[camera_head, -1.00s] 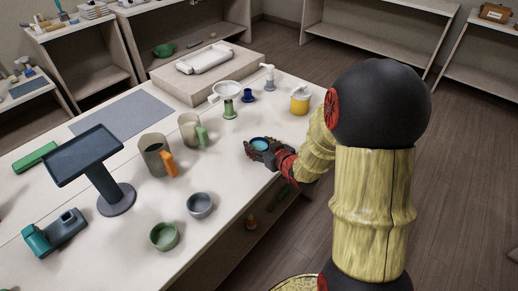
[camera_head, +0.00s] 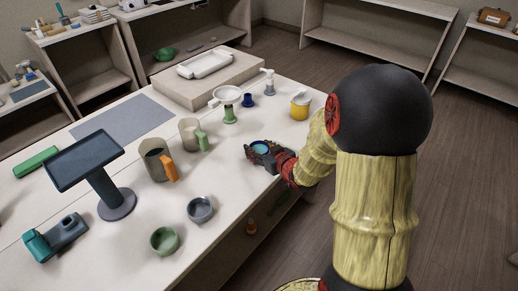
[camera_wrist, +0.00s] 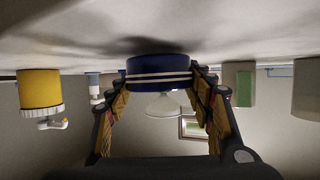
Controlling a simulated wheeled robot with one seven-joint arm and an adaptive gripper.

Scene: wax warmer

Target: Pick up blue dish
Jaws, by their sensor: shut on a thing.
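The blue dish (camera_head: 262,147) is a small round bowl near the table's right edge, light blue inside. In the wrist view, which appears upside down, its dark blue side (camera_wrist: 158,72) with pale stripes shows between the two fingers. My gripper (camera_head: 264,153) is shut on the dish, one finger at each side; it also shows in the wrist view (camera_wrist: 158,80). The dish appears upright, at or very close to the tabletop; I cannot tell whether it touches.
A yellow jar (camera_head: 300,105), a green-stemmed white funnel (camera_head: 229,97) and a small blue cup (camera_head: 248,100) stand beyond the dish. Mugs (camera_head: 158,160) are to its left. Table space around the dish is clear.

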